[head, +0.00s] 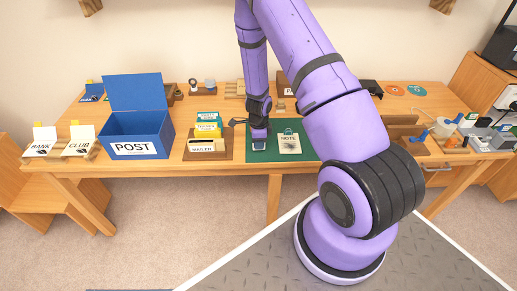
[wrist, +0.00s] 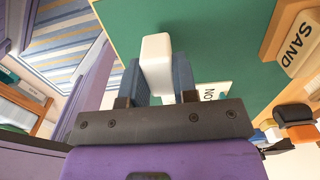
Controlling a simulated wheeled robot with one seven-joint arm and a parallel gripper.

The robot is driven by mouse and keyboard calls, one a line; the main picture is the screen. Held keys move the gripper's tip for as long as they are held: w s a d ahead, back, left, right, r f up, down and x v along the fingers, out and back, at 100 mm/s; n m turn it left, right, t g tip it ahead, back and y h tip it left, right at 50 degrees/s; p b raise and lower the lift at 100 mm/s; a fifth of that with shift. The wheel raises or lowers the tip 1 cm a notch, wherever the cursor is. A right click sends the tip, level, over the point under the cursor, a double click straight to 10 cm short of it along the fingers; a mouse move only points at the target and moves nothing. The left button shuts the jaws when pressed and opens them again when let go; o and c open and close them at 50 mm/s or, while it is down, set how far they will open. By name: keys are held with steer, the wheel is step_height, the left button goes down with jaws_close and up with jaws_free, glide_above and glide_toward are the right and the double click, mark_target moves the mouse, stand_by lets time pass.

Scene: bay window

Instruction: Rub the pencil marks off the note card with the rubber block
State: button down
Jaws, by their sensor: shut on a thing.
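My gripper (head: 259,138) is over the left part of the green mat (head: 310,153) on the table. In the wrist view my gripper (wrist: 158,75) is shut on the white rubber block (wrist: 157,60), which sits between its two blue fingers and sticks out past their tips. The note card (head: 289,144) lies on the mat, just right of my gripper, held at its top by a clip. A faint grey patch shows on it. In the wrist view only a corner of the note card (wrist: 218,90) shows; the rest is hidden behind my gripper. I cannot tell whether the block touches the mat.
Left of the mat stand a card holder marked MAILER (head: 203,148) and a blue open POST box (head: 138,132). BANK (head: 42,140) and CLUB (head: 81,139) holders stand further left. A wooden stand and small tools (head: 450,135) crowd the right. A SAND block (wrist: 299,42) shows in the wrist view.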

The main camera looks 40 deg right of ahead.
steer(key=shift+r, duration=2)
